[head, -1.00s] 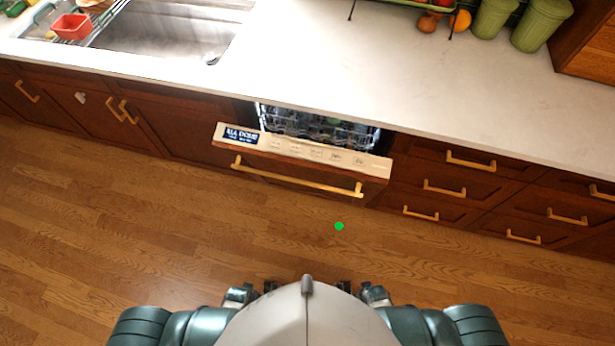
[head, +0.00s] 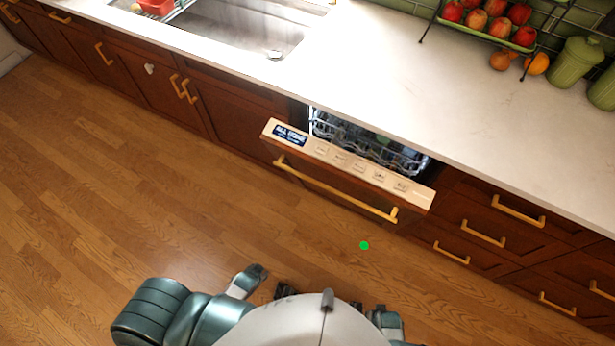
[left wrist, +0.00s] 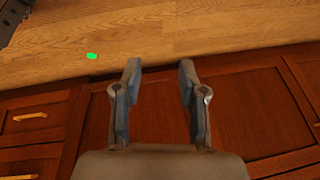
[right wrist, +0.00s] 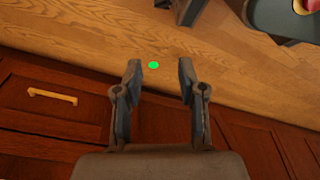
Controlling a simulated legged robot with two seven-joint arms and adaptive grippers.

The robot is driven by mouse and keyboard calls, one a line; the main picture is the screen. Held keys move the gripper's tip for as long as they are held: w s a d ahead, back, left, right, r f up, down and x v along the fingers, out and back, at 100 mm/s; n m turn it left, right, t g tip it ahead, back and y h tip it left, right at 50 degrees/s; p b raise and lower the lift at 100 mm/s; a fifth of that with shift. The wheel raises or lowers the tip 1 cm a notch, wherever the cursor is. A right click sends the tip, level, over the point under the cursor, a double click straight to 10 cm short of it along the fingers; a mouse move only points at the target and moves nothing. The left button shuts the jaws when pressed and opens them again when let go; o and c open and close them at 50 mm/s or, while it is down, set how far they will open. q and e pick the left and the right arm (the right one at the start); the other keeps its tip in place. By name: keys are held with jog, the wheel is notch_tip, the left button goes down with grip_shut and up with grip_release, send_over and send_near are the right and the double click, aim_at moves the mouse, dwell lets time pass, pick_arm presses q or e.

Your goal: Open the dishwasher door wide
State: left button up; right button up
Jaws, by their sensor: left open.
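The dishwasher door (head: 345,166) is partly open, tilted out at the top from the counter front. Its light top edge carries a blue label and several buttons. A gold bar handle (head: 335,189) runs along its front. The dish rack (head: 370,143) shows in the gap behind the door. My left gripper (left wrist: 160,68) is open and empty, with floor and dark wood fronts behind it. My right gripper (right wrist: 159,66) is open and empty too. Both arms are low at the bottom of the head view, apart from the door and handle.
Wood cabinets with gold handles flank the dishwasher, including drawers (head: 485,235) on the right. The counter (head: 400,75) above holds a sink (head: 245,25), a fruit rack and green canisters (head: 577,72). The wood floor (head: 150,190) before the door is clear, with a green dot (head: 364,245) on it.

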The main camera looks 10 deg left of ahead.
pick_arm(q)
jog(key=w+a+r+m+t+h+b, duration=0.1)
jog(key=w+a+r+m+t, duration=0.25)
jog(key=w, duration=0.25)
jog(key=w+a+r+m+t+b, duration=0.1)
jog(key=w+a+r+m+t, duration=0.2)
jog(key=w, duration=0.4)
jog(key=m+t+h+b, duration=0.2)
jog(key=m+t+h, duration=0.2)
jog(key=m+h, duration=0.9)
send_near(295, 171)
jog(key=w+d, duration=0.2)
jog(key=w+d+m+y, duration=0.1)
jog(key=w+d, duration=0.1)
jog(key=w+d+r+m+y, duration=0.1)
jog(key=w+d, duration=0.1)
jog(key=shift+w+r, duration=0.1)
jog(key=shift+w, duration=0.15)
jog(key=shift+w+d, duration=0.2)
jog(key=shift+w, duration=0.15)
pick_arm(e)
notch_tip(295, 171, up, 12)
jog(key=w, duration=0.3)
jog(key=shift+s+a+r, duration=0.1)
pick_arm(q)
grip_shut()
pick_arm(e)
jog(key=shift+s, duration=0.1)
